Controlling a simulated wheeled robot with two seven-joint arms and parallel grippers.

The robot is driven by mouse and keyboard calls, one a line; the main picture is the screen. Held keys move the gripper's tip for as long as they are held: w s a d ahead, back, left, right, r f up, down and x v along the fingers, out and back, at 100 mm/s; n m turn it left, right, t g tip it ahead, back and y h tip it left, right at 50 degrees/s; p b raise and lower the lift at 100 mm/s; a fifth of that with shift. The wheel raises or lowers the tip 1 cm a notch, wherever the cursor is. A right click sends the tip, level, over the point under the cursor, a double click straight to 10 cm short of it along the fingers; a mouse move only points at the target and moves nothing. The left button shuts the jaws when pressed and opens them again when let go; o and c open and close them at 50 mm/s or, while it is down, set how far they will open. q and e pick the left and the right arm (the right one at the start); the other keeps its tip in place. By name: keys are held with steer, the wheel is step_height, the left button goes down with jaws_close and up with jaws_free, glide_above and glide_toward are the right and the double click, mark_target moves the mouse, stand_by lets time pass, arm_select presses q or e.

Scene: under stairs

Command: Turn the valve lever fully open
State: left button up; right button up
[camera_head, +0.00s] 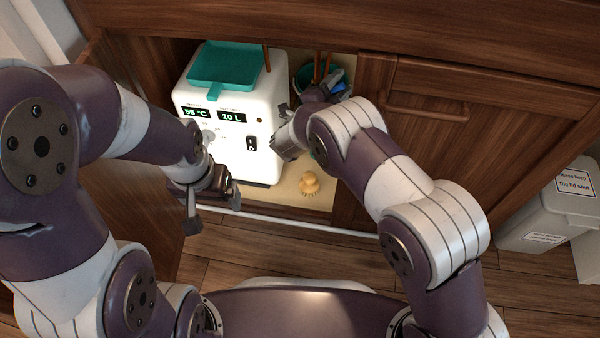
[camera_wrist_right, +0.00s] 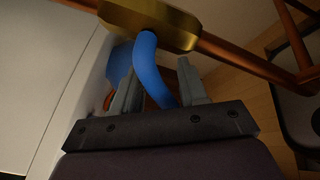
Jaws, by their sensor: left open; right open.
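The valve has a brass body (camera_wrist_right: 150,22) on a copper pipe. Its blue lever (camera_wrist_right: 150,70) hangs from the body and curves down between the two fingers of my right gripper (camera_wrist_right: 157,68). The fingers stand apart on either side of the lever; contact is unclear. My left gripper (camera_head: 214,213) is open and empty in front of the heater.
The closed cabinet door (camera_head: 440,130) is at right. A lidded bin (camera_head: 548,212) stands further right.

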arm_select(q)
step_height(320, 180, down, 6)
steer(key=s+b, duration=0.1)
steer(key=b, duration=0.3)
arm_select(e)
steer(key=s+a+m+g+y+p, duration=0.2)
steer(key=s+a+m+p, duration=0.35)
steer(key=s, duration=0.55)
steer(key=a+f+n+g+y, duration=0.1)
steer(key=a+f+n+y, duration=0.6)
steer(key=n, duration=0.3)
arm_select(q)
step_height(320, 180, up, 9)
steer(key=p, duration=0.4)
steer(key=shift+a+r, duration=0.15)
steer(key=shift+a, duration=0.05)
arm_select(e)
steer(key=s+f+n+g+y, duration=0.1)
steer(key=s+f+n+g, duration=0.3)
steer(key=f, duration=0.8)
steer(key=s+n, duration=0.2)
steer(key=shift+s+d+f+n+g, duration=0.15)
steer(key=shift+s+d+n+g, duration=0.1)
steer(key=shift+s+n+g, duration=0.15)
